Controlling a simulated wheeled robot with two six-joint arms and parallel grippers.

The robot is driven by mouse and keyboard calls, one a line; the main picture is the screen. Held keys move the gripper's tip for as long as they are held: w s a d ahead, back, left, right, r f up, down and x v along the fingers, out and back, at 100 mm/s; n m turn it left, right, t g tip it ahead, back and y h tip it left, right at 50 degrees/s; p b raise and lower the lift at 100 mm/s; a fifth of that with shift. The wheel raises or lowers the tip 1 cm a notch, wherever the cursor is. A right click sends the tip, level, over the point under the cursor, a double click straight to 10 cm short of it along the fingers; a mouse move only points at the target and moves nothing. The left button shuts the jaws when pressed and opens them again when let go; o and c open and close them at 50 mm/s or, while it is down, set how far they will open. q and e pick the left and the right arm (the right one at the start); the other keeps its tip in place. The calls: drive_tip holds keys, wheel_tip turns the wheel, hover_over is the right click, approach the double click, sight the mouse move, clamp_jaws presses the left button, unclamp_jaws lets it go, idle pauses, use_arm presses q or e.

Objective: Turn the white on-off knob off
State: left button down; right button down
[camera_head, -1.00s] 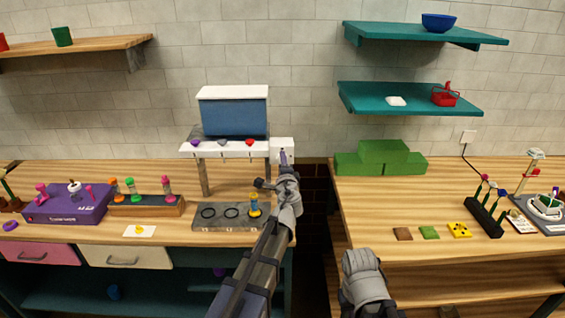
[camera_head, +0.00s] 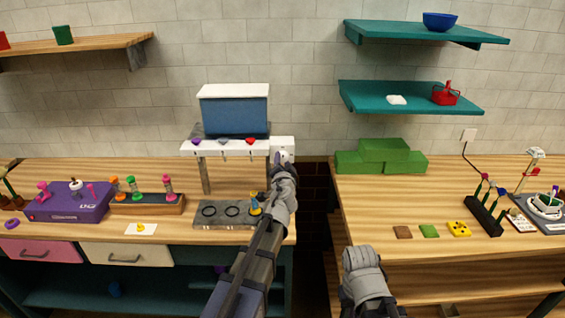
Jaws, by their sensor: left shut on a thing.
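A white box (camera_head: 281,143) sits at the right end of the white dispenser ledge on the left counter. The white knob (camera_head: 284,156) is on its front, mostly covered by my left gripper (camera_head: 284,161). My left gripper is raised in front of the box, with its fingers shut on the knob. The way the knob points is too small and hidden to tell. My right gripper (camera_head: 362,262) is low at the front of the gap between the counters, apart from everything; its fingers cannot be made out.
A blue tank (camera_head: 235,116) stands above the ledge. A grey tray (camera_head: 215,222) with round slots and a yellow-and-blue piece (camera_head: 254,204) lies just left of my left arm. Green blocks (camera_head: 381,158) stand on the right counter. A dark gap separates the counters.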

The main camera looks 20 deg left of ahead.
use_arm(q)
drive_tip(key=shift+s+n, duration=0.1)
drive_tip(key=shift+n, duration=0.3)
idle(0.3)
drive_tip(key=shift+c, duration=2)
unclamp_jaws()
drive_tip(key=v, duration=0.7)
drive_tip(key=shift+s+p, duration=0.35)
drive_tip(key=shift+p, duration=0.05)
drive_tip(key=shift+d, duration=0.1)
